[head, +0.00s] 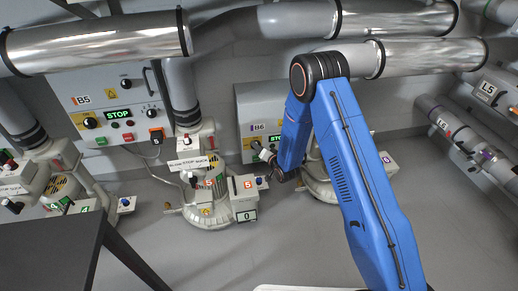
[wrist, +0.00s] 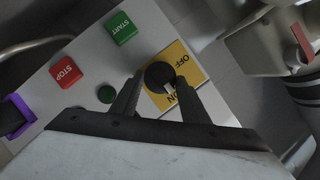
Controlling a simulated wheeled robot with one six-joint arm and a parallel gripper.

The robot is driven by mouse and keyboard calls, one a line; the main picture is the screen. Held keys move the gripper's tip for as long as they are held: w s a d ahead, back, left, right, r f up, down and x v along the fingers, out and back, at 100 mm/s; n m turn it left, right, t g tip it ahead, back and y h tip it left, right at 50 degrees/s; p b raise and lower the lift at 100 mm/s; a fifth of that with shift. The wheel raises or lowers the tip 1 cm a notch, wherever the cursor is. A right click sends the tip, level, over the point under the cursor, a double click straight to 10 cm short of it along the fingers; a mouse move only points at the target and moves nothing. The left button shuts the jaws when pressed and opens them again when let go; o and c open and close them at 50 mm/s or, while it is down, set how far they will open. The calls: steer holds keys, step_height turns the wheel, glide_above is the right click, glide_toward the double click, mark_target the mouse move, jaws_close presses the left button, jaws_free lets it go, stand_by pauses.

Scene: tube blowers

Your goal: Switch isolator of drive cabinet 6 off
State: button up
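Drive cabinet B6 (head: 247,105) stands at the back centre in the head view, partly covered by my blue arm. In the wrist view its front panel (wrist: 75,95) fills the left and middle. The isolator is a black rotary knob (wrist: 159,76) on a yellow plate (wrist: 199,73) marked OFF and ON. Its white mark points toward ON. My gripper (wrist: 159,80) has its two fingers apart, one on each side of the knob. Contact with the knob cannot be made out. In the head view my gripper (head: 276,172) is small and dark at the panel, and the isolator is hidden.
A green START button (wrist: 120,28), a red STOP button (wrist: 66,71) and a dark green round lamp (wrist: 106,94) are near the knob. Cabinet B5 (head: 100,95) stands to the left. Blower 5 (head: 207,190) stands in front, left of my gripper. Silver pipes (head: 95,45) run overhead.

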steer(key=c, duration=0.5)
steer(key=shift+o, duration=0.2)
steer(key=shift+s+a+r+n+t+h, duration=0.1)
steer(key=shift+a+n+t+h, duration=0.15)
steer(key=shift+n+h, duration=1.2)
steer(key=shift+s+a+f+n+t+h, duration=0.1)
steer(key=shift+a+n+t+h, duration=0.2)
steer(key=shift+n+h, duration=1.1)
steer(key=shift+s+a+r+n+t+h, duration=0.1)
steer(key=shift+a+n+t+h, duration=0.3)
steer(key=shift+n, duration=1.85)
steer(key=shift+d, duration=0.2)
